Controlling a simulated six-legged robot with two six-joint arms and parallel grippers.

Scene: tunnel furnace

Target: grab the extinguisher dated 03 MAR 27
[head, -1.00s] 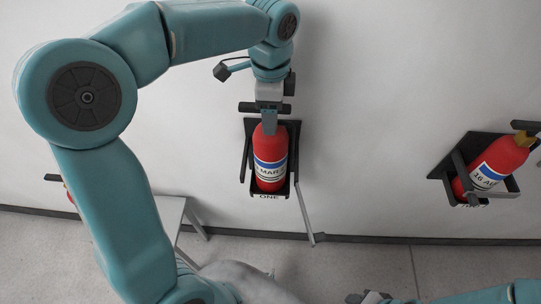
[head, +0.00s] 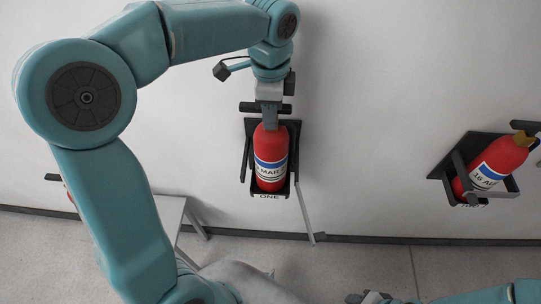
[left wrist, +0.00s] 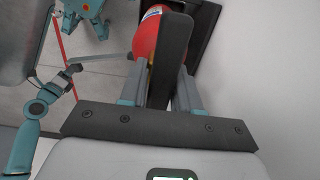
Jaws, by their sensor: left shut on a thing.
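A red extinguisher (head: 271,150) stands upright in the black wall bracket marked ONE. Its label reads MAR; the other characters are not legible. My left gripper (head: 269,124) comes down from above and is shut at the extinguisher's top, which it hides.
Another red extinguisher (head: 493,164), labelled 16 and a partly hidden month, leans in a bracket (head: 452,158) at the right. A third is mostly hidden behind my left arm. A grey table (head: 172,212) stands at lower left. The wall between the brackets is clear.

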